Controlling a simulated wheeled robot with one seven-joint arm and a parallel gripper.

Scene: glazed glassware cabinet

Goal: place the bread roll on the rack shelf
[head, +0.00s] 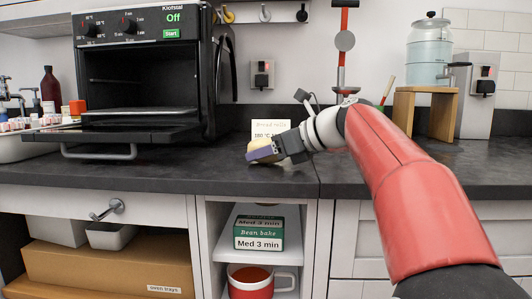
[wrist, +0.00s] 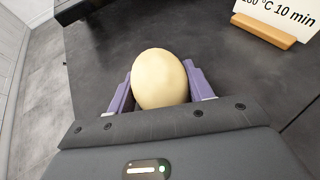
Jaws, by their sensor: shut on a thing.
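The bread roll (wrist: 160,78) is pale yellow and egg-shaped in the wrist view. My gripper (head: 262,151) is shut on it, with a purple finger on each side. In the head view the bread roll (head: 257,143) shows only partly above a purple finger, close over the dark counter. I cannot tell whether it touches the counter. The black oven (head: 140,75) stands to the left with its door folded down.
The lowered oven door (head: 130,133) juts out over the counter (head: 200,178) with its handle in front. A recipe card (wrist: 281,18) on a wooden stand is behind my gripper. A glass drink dispenser (head: 427,55) stands on a wooden stand at right. Bottles and jars stand at far left.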

